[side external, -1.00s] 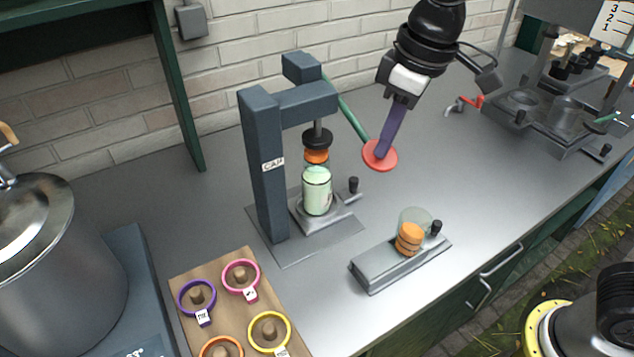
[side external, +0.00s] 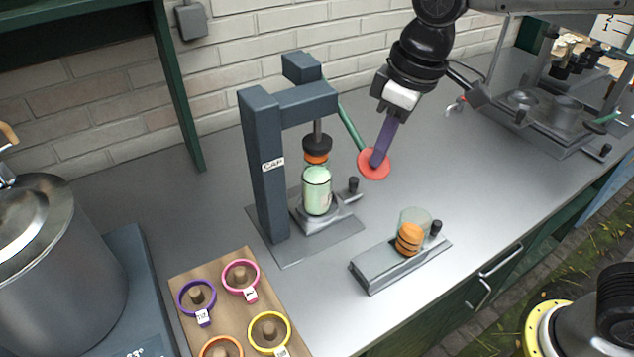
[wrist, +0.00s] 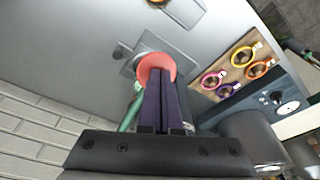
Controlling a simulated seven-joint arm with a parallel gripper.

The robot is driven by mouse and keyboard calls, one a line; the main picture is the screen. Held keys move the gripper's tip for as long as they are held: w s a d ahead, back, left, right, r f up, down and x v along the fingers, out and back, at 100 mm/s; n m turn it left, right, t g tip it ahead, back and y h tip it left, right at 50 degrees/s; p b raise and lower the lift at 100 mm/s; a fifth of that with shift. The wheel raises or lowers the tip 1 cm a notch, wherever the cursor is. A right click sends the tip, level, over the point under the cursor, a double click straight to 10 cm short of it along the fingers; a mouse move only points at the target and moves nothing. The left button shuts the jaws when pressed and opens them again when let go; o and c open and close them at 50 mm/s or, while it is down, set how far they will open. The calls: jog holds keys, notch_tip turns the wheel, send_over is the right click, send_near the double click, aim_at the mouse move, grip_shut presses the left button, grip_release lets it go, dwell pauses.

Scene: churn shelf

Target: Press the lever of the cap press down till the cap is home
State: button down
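The dark blue-grey cap press (side external: 265,165), labelled CAP, stands upright on the counter. Its green lever (side external: 350,127) slopes down to the right and ends in a round red pad (side external: 374,164). An orange cap (side external: 316,157) sits under the black plunger (side external: 317,143), above a pale green jar (side external: 317,190); a small gap shows between them. My gripper (side external: 377,160) has its purple fingers together, tips on the red pad from above. In the wrist view the fingers (wrist: 162,100) lie side by side in front of the pad (wrist: 155,63), hiding part of it.
A metal tray (side external: 375,277) with stacked orange caps in a clear holder stands front right of the press. A board (side external: 232,313) with coloured rings on pegs lies front left. A large metal pot (side external: 50,260) is at left.

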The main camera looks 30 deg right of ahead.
jog(key=shift+w+f, duration=0.2)
jog(key=shift+f, duration=0.4)
jog(key=shift+w+f, duration=0.35)
jog(key=shift+f, duration=0.35)
jog(key=shift+w+f, duration=0.3)
jog(key=shift+f, duration=0.2)
jog(key=shift+f, duration=0.1)
dwell(0.4)
